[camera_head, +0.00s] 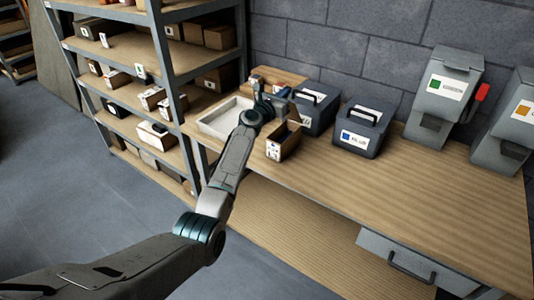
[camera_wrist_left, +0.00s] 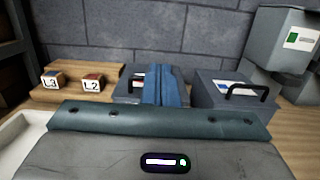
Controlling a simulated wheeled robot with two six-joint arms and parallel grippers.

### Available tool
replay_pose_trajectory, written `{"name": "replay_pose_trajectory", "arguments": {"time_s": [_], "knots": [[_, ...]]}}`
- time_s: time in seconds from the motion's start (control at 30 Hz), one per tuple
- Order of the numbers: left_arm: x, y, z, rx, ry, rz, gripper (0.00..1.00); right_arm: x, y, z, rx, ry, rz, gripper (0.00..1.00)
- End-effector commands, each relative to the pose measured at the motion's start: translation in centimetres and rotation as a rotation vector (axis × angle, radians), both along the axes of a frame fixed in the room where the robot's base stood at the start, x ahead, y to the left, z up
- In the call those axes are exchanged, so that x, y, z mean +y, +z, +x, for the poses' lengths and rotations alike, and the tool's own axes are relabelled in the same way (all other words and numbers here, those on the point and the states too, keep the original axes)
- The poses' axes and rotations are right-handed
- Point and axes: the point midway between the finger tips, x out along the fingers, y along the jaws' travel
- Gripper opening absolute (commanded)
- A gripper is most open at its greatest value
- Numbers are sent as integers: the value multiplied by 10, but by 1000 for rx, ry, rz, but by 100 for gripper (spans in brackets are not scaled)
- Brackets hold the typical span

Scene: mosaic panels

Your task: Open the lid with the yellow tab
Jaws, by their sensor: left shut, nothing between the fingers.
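No yellow tab can be made out in either view. Two dark grey lidded boxes with black handles stand at the wall: a left box (camera_head: 318,112) and a right box (camera_head: 362,130) with a blue-marked label. Both lids look closed. My left gripper (camera_head: 283,97) is shut and empty, just left of the left box. In the left wrist view its blue fingers (camera_wrist_left: 166,75) are together and cover part of that left box (camera_wrist_left: 128,86); the right box (camera_wrist_left: 230,94) shows beside them. Whether the fingers touch the left box is unclear. My right gripper is out of view.
An open small carton (camera_head: 285,147) and a white tray (camera_head: 222,118) are near my left wrist. A wooden stand (camera_wrist_left: 62,96) holds blocks. Grey bins, one green-labelled (camera_head: 440,88) with a red tab (camera_head: 482,92), one orange-labelled (camera_head: 508,120), stand right. The worktop (camera_head: 440,185) is clear front right.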

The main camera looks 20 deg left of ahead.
Motion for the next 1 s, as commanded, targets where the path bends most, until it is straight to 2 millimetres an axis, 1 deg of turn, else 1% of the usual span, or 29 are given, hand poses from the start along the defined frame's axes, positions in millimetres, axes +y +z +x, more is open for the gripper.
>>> {"name": "replay_pose_trajectory", "arguments": {"time_s": [0.03, 0.1, 0.3, 0.47, 1.0], "knots": [[-1, 5, 4, 16, 0, 9, 0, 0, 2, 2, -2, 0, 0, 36], [-2, 7, 10, 40, 0, 18, 0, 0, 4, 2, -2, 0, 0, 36], [-4, 10, 23, 105, 0, 39, 0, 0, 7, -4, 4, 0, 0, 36], [-4, 9, 24, 113, 1, 42, 0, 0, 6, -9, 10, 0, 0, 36], [-4, 9, 24, 112, 0, 42, 0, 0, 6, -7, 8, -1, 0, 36]]}}
